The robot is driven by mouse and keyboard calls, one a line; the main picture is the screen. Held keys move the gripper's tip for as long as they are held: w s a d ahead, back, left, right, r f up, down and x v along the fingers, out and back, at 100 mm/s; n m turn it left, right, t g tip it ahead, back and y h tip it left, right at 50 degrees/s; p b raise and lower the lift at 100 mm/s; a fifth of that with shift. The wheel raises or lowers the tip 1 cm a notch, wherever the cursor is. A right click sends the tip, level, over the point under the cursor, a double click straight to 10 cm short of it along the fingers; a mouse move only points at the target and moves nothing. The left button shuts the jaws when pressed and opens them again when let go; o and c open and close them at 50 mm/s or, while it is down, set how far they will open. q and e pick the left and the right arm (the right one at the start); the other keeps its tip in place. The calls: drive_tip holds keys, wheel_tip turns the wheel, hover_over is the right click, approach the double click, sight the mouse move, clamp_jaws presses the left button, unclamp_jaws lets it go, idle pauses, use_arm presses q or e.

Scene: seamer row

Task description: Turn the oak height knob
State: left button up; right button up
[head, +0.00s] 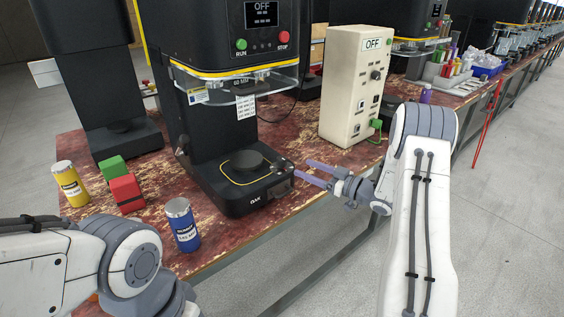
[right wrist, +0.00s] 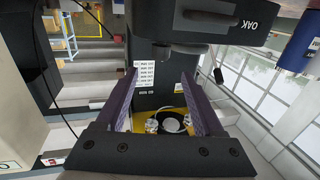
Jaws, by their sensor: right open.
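The OAK machine (head: 243,183) is a black seamer on the worn red bench, with its name on the front of its base. Its base also shows upside down at the top of the right wrist view (right wrist: 217,22). I cannot tell for certain which part is the height knob. My right gripper (head: 303,168) is open and empty, its purple fingers pointing left at the right side of the base. Its fingers (right wrist: 158,75) stand wide apart in the wrist view. My left gripper is out of view.
A cream control box (head: 354,85) reading OFF stands right of the machine. A blue can (head: 182,226), a yellow can (head: 70,183), a red block (head: 127,194) and a green block (head: 112,169) stand on the left. The bench edge lies under my right gripper.

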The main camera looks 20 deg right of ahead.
sight(282, 158)
drive_tip(key=x, duration=1)
clamp_jaws()
